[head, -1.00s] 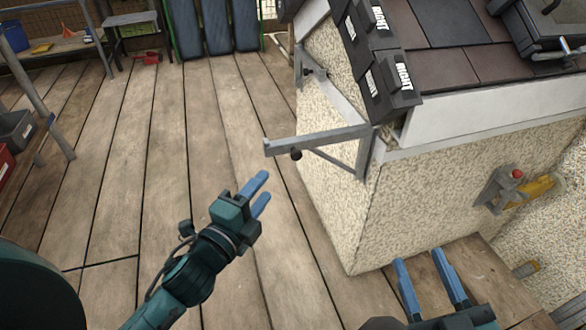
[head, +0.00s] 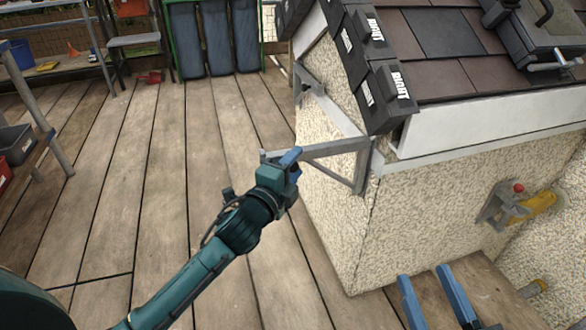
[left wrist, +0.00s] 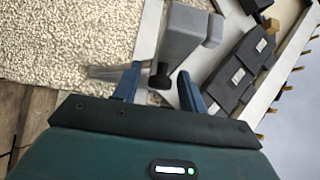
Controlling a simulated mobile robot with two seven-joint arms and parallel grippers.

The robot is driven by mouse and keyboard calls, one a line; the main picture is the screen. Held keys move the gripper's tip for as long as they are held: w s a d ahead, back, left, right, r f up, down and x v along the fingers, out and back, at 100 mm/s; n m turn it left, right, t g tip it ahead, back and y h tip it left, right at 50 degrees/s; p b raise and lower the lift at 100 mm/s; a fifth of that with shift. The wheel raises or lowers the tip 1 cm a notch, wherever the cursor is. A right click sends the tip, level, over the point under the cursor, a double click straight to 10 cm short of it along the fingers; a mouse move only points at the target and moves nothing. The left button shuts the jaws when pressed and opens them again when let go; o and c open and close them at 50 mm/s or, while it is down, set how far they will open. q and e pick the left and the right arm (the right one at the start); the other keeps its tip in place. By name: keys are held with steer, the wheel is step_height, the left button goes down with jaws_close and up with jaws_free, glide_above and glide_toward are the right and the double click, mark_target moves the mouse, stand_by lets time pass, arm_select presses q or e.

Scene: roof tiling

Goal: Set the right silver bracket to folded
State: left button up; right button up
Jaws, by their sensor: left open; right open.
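The right silver bracket (head: 345,147) is fixed to the near corner of the textured wall, its arm standing out from the wall to the left with a diagonal brace below. My left gripper (head: 292,158) is open at the outer end of this arm and hides part of it. In the left wrist view, the bracket's grey arm end (left wrist: 188,35) and its black knob (left wrist: 159,76) lie between the open fingers (left wrist: 160,88); whether they touch, I cannot tell. My right gripper (head: 426,276) is open and empty at the bottom right.
A second silver bracket (head: 318,95) is on the wall farther back. Dark tiles marked RIGHT (head: 390,92) hang at the roof edge above. A grey clamp with a red knob (head: 507,203) is on the right wall.

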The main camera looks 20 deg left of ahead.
arm_select(q)
steer(key=shift+f, duration=0.1)
jaws_close()
stand_by(0.4)
